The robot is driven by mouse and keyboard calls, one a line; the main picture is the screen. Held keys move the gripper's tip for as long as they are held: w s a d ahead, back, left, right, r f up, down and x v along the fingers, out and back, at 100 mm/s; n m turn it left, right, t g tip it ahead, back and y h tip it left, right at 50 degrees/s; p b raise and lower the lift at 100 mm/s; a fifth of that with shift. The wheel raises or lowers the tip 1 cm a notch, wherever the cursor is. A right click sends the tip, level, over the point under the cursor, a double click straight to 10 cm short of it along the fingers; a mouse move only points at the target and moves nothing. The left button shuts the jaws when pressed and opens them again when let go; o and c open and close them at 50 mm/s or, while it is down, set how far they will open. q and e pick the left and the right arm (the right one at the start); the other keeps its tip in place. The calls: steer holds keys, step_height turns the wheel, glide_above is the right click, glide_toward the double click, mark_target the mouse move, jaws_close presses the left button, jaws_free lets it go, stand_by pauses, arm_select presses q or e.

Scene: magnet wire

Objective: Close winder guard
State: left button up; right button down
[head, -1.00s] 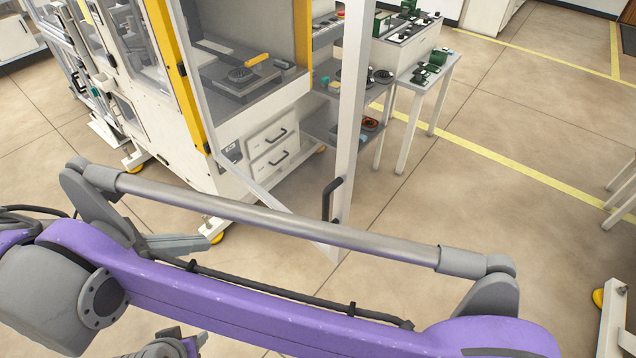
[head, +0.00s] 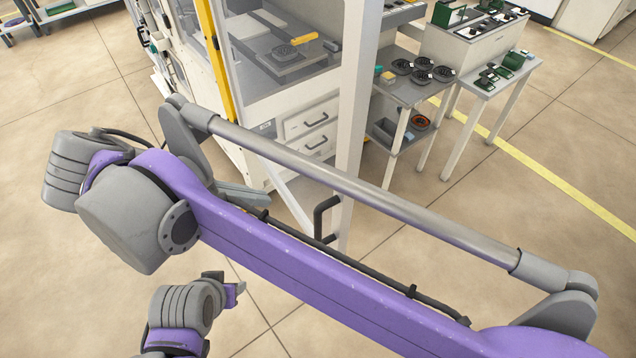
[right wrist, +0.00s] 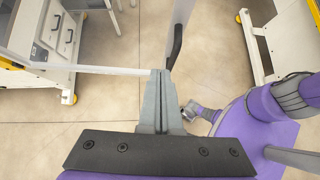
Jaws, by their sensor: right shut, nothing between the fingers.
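The winder guard is a clear door in a white frame (head: 360,90), standing swung out from the winder cabinet (head: 278,112). Its black handle (head: 325,215) is low on the free post, and it shows in the right wrist view (right wrist: 176,46) too. My right gripper (head: 258,197) is partly hidden behind my purple arm link, left of the handle. In the right wrist view its grey fingers (right wrist: 158,80) are together and empty, close to the guard's lower corner; I cannot tell whether they touch it.
Inside the cabinet are a black plate and a yellow-handled tool (head: 304,41). A cart (head: 412,88) with spools and a small table (head: 500,72) stand right of the guard. Open floor (head: 70,240) lies to the left.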

glide_toward(328, 196)
step_height(328, 196, down, 4)
steer(key=shift+w+d+p, duration=0.2)
steer(key=shift+w+d, duration=0.3)
steer(key=shift+d, duration=0.4)
steer(key=shift+w+d+p, duration=0.15)
steer(key=shift+w+d, duration=0.35)
steer(key=shift+d, duration=0.4)
